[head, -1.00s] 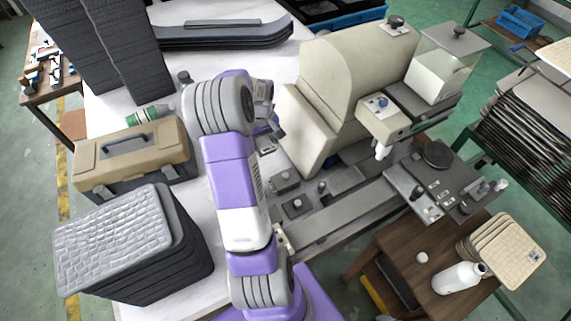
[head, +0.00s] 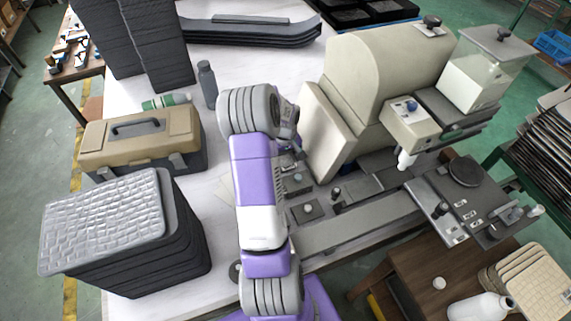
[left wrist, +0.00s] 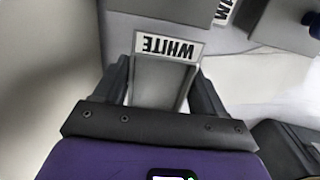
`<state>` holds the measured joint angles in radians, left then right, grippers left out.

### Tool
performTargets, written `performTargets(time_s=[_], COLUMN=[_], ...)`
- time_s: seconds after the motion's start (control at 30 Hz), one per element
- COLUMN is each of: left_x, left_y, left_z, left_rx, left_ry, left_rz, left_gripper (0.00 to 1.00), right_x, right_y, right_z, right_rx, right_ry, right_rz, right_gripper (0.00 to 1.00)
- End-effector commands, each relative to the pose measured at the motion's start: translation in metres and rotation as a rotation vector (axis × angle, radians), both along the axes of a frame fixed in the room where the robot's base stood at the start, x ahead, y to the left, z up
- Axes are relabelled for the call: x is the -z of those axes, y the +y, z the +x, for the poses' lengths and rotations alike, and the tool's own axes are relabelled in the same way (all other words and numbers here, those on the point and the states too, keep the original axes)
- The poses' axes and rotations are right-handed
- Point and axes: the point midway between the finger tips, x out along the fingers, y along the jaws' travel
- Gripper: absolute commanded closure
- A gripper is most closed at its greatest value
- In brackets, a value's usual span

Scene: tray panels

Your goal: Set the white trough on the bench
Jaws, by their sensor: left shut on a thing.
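My left gripper (left wrist: 160,88) is shut on a grey, open-topped channel-shaped piece, the trough (left wrist: 160,80), with one finger on each side. A white label reading WHITE, upside down, shows at the trough's far end; I cannot tell whether it is fixed to the trough. In the head view my left gripper (head: 298,142) is mostly hidden behind my own arm, close to the front of the cream machine (head: 345,90), and the trough cannot be made out. The bench (head: 250,60) has a pale top. My right gripper is not in view.
A tan toolbox (head: 140,140), a dark bottle (head: 207,84) and a stack of grey textured panels (head: 110,215) stand left of my arm. Black trays (head: 245,30) lie at the back. A wooden side table (head: 425,265) is at lower right. Bare bench shows around the toolbox.

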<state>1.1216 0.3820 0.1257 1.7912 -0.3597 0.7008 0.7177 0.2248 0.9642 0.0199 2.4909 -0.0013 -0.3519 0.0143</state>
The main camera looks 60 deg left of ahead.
Motion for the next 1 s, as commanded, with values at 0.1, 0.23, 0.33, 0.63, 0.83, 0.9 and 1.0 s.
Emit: performTargets(time_s=[0.1,0.23,0.33,0.63,0.83,0.9,1.0], left_x=[0.021,0.027,0.026,0.030,0.030,0.030,0.029], left_y=[0.000,0.000,0.001,0.000,0.000,0.000,0.000], left_z=[-0.001,0.000,0.000,0.000,0.000,0.000,0.000], left_rx=[-0.001,0.000,0.000,-0.001,-0.001,-0.001,-0.001], left_ry=[0.002,0.000,0.000,0.000,0.001,0.001,0.001], left_rz=[-0.003,0.001,0.002,0.000,0.000,0.000,0.000], left_gripper=[0.71,0.71,0.71,0.16,0.04,0.04,0.04], right_x=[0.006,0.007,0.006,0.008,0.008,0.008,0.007], right_y=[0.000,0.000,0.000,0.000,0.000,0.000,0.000], right_z=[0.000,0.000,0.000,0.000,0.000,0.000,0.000], right_rx=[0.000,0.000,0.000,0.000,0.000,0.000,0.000], right_ry=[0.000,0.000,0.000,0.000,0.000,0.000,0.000], right_rz=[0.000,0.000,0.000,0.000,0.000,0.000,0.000], right_gripper=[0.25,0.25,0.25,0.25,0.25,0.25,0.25])
